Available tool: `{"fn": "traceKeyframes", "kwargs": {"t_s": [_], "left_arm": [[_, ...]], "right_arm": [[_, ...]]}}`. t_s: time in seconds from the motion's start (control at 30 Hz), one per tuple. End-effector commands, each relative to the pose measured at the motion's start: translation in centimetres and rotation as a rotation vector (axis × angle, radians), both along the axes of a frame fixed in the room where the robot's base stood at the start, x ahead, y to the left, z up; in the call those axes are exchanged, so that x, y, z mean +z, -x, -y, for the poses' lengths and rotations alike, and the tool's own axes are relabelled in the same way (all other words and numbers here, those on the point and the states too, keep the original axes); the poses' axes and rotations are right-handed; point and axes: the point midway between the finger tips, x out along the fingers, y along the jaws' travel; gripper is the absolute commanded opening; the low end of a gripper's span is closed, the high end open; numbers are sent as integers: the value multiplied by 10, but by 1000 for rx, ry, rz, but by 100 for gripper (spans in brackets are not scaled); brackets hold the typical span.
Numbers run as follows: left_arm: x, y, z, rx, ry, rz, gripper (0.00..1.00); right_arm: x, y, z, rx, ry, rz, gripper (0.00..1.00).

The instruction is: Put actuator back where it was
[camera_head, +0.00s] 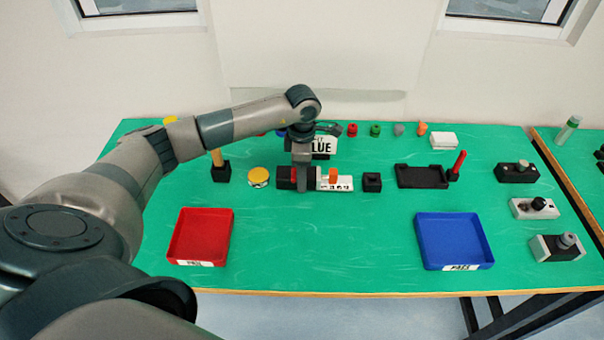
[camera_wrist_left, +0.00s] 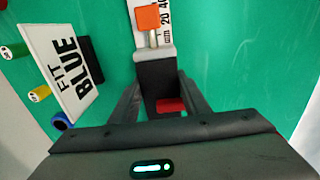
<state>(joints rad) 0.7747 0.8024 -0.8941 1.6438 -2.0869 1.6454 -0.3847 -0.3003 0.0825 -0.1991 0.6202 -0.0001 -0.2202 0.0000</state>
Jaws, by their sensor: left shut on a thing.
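The actuator shows as a dark block with a light grey end (camera_wrist_left: 155,72), a thin rod and an orange tip (camera_wrist_left: 148,18) over a white scale strip marked in mm. In the head view its orange tip (camera_head: 333,174) stands above the white scale strip (camera_head: 342,187). My left gripper (camera_head: 303,184) points down with its fingers on either side of the dark block and is shut on it. In the left wrist view the gripper (camera_wrist_left: 160,104) hides part of the block, and a red part (camera_wrist_left: 170,105) shows between the fingers. My right gripper is out of view.
A "FIT BLUE" sign (camera_head: 324,146) stands just behind the gripper. A black block (camera_head: 372,182) and a black tray (camera_head: 423,176) lie to the right. A red tray (camera_head: 230,225) and a blue tray (camera_head: 424,240) stand in front, with bare green table between them.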

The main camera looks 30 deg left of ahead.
Motion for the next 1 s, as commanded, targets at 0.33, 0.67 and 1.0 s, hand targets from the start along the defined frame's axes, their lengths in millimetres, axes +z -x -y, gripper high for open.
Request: {"fn": "traceKeyframes", "kwargs": {"t_s": [0.33, 0.67, 1.0], "left_arm": [[-6, -1, 0, 1, 0, 1, 0], [-7, 0, 0, 1, 0, 1, 64], [-6, 0, 0, 0, 0, 0, 64]], "right_arm": [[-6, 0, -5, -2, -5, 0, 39], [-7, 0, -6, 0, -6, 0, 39], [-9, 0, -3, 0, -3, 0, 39]]}}
